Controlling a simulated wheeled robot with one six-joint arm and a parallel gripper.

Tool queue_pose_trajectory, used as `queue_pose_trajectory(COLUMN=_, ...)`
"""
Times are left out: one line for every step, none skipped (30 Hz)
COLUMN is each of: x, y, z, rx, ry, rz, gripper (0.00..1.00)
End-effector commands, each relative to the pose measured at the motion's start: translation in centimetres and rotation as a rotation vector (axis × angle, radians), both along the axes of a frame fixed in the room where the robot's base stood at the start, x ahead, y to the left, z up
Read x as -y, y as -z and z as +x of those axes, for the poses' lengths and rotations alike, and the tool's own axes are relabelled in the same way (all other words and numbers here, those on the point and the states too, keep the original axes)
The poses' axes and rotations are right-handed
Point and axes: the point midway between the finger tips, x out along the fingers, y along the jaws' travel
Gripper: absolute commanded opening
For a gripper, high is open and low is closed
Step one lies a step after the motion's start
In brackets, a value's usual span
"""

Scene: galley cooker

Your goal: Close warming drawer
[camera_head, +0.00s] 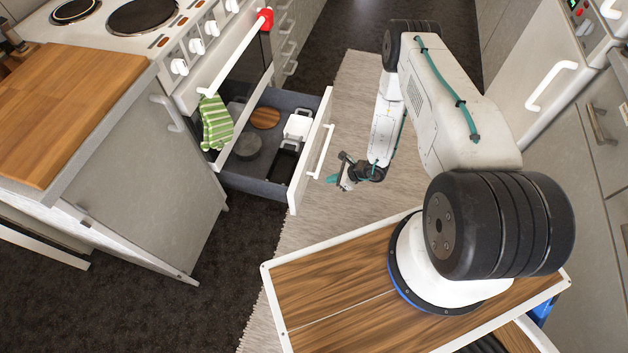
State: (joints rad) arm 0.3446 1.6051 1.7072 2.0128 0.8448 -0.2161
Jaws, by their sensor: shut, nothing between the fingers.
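The warming drawer (310,150) stands pulled out below the cooker, with its white front facing right. Its white bar handle (321,151) runs along the outer face. Inside the drawer lie a round wooden board (265,118), a grey round dish (247,145), a white dish (298,126) and a dark tray (285,163). My gripper (342,181) is shut and empty, just right of the drawer front near the handle's lower end. A gap seems to show between them; the exact distance is hard to tell.
A green striped towel (215,122) hangs from the oven rail (236,57) over the drawer's left side. The wooden counter (60,110) is at left. A pale rug (340,110) covers the aisle floor. Cabinets with handles (550,86) stand at right.

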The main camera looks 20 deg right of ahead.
Motion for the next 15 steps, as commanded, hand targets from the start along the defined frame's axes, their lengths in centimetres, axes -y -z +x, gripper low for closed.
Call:
queue_pose_trajectory(x=-0.3, y=0.3, z=0.2, rx=0.003, ry=-0.006, rz=-0.002, gripper=0.00)
queue_pose_trajectory(x=-0.5, y=0.6, z=0.3, rx=0.002, ry=-0.007, rz=-0.002, gripper=0.00)
queue_pose_trajectory(x=-0.8, y=1.0, z=0.5, rx=0.002, ry=-0.007, rz=-0.002, gripper=0.00)
queue_pose_trajectory(x=-1.1, y=1.3, z=0.7, rx=0.002, ry=-0.007, rz=-0.002, gripper=0.00)
queue_pose_trajectory(x=-1.5, y=1.7, z=0.9, rx=0.003, ry=-0.008, rz=-0.001, gripper=0.00)
queue_pose_trajectory(x=-1.9, y=2.3, z=1.2, rx=0.003, ry=-0.009, rz=-0.001, gripper=0.00)
queue_pose_trajectory(x=-2.3, y=2.8, z=1.5, rx=0.002, ry=-0.009, rz=0.000, gripper=0.00)
queue_pose_trajectory(x=-2.7, y=3.2, z=1.7, rx=0.003, ry=-0.010, rz=-0.001, gripper=0.00)
queue_pose_trajectory(x=-3.3, y=3.9, z=2.1, rx=0.003, ry=-0.011, rz=-0.001, gripper=0.00)
queue_pose_trajectory(x=-3.6, y=4.3, z=2.4, rx=0.003, ry=-0.010, rz=-0.001, gripper=0.00)
queue_pose_trajectory(x=-4.1, y=4.8, z=2.7, rx=0.003, ry=-0.011, rz=0.000, gripper=0.00)
queue_pose_trajectory(x=-4.6, y=5.4, z=3.0, rx=0.003, ry=-0.011, rz=0.000, gripper=0.00)
queue_pose_trajectory(x=-5.0, y=5.8, z=3.3, rx=0.004, ry=-0.012, rz=0.000, gripper=0.00)
queue_pose_trajectory(x=-5.4, y=6.3, z=3.6, rx=0.003, ry=-0.012, rz=0.000, gripper=0.00)
queue_pose_trajectory(x=-5.8, y=6.8, z=3.9, rx=0.004, ry=-0.012, rz=0.000, gripper=0.00)
